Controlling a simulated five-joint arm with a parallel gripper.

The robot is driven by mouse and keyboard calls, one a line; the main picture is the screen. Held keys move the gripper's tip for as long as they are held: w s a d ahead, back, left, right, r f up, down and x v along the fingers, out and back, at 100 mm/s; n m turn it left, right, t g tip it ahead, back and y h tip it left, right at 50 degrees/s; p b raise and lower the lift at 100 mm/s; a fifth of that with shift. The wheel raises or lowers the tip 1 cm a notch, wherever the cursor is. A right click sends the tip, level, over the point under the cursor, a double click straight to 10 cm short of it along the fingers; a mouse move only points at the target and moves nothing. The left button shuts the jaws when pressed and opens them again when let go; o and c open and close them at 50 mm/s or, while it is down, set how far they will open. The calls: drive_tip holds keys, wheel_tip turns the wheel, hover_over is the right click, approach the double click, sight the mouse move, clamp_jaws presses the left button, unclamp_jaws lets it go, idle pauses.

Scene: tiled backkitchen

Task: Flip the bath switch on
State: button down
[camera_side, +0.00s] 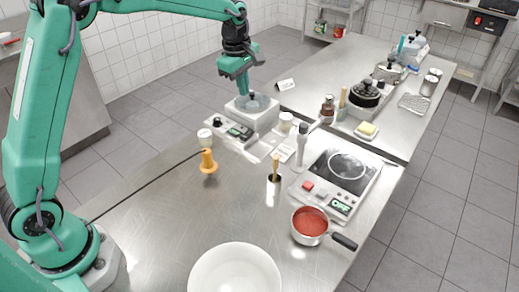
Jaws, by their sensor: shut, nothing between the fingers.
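A white box-shaped appliance (262,116) with a round grey top, which looks like the bath, stands at the middle of the steel table. Its low front panel (222,127) carries a dark knob or switch (217,121) and a small lit display (236,131). Which control is the switch, and its position, are too small to tell. My gripper (243,90) is shut and empty, pointing down above the back left part of the appliance's top. I cannot tell whether it touches the top.
A white bottle (301,146) stands between bath and hot plate. The table's left front is clear.

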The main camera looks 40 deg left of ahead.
sight(251, 131)
idle(0.4)
drive_tip(key=f, duration=0.4)
drive_tip(key=w+f, duration=0.1)
drive_tip(key=f, duration=0.8)
drive_tip(key=shift+w, duration=0.4)
drive_tip(key=shift+f, duration=0.45)
drive_tip(key=shift+w, duration=0.1)
drive_tip(key=shift+w+f, duration=0.15)
drive_tip(key=shift+f, duration=0.15)
drive_tip(key=shift+s+r, duration=0.1)
drive_tip(key=shift+s, duration=0.1)
drive_tip(key=shift+s+r, duration=0.1)
drive_tip(key=shift+s, duration=0.5)
